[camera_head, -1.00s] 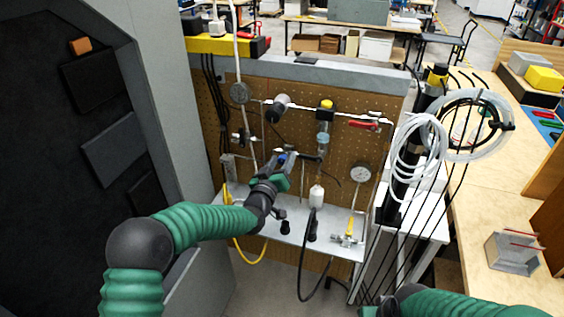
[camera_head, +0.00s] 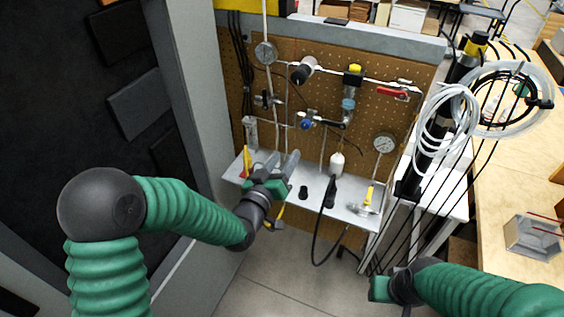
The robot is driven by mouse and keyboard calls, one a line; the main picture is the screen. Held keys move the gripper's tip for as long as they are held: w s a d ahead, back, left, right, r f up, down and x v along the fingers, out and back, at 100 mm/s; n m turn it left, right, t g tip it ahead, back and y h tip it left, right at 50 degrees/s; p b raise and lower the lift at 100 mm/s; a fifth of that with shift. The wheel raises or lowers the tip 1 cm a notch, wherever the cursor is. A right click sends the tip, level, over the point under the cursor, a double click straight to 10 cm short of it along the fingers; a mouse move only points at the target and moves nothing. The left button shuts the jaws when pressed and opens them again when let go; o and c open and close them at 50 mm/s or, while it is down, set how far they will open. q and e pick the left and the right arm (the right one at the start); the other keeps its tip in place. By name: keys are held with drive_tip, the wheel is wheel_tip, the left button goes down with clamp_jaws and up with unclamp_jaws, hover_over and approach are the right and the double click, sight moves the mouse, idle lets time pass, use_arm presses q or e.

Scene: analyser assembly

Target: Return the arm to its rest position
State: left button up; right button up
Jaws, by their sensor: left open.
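My left arm comes in from the left, green with dark joints. Its gripper (camera_head: 279,172) is open, with two grey fingers pointing up and away over the left part of the grey shelf (camera_head: 342,205). Nothing shows between the fingers. The gripper hides part of the shelf edge. My right arm comes in at the lower right; its green and dark end (camera_head: 386,287) shows at the bottom, below the shelf. Its fingers cannot be made out.
A brown pegboard (camera_head: 402,121) carries pipes, a red-handled valve (camera_head: 393,92), a blue knob (camera_head: 306,124) and a gauge (camera_head: 384,142). Coiled white tubing (camera_head: 440,135) and dark cables hang at the right, near a wooden bench (camera_head: 500,205). A grey cabinet wall (camera_head: 195,120) stands left. Floor shows below the shelf.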

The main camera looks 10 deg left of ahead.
use_arm(q)
drive_tip(key=shift+s+a, duration=0.15)
drive_tip(key=shift+s, duration=0.3)
drive_tip(key=shift+f, duration=0.1)
drive_tip(key=s+a+f+g+y+p, duration=0.1)
drive_tip(key=s+a+f+g, duration=0.2)
drive_tip(key=s, duration=0.6)
drive_tip(key=s+a+f+m+g+y+p, duration=0.1)
drive_tip(key=s+a+f+g+y+p, duration=0.1)
drive_tip(key=s+a+g, duration=0.3)
drive_tip(key=s+a+f+m+g+y+p, duration=0.1)
drive_tip(key=s+a+f+g, duration=0.3)
drive_tip(key=s, duration=0.8)
drive_tip(key=g+y, duration=0.1)
drive_tip(key=g, duration=0.1)
drive_tip(key=shift+s+g+p, duration=0.35)
drive_tip(key=shift+s+g, duration=0.05)
drive_tip(key=shift+r, duration=0.1)
idle(1.2)
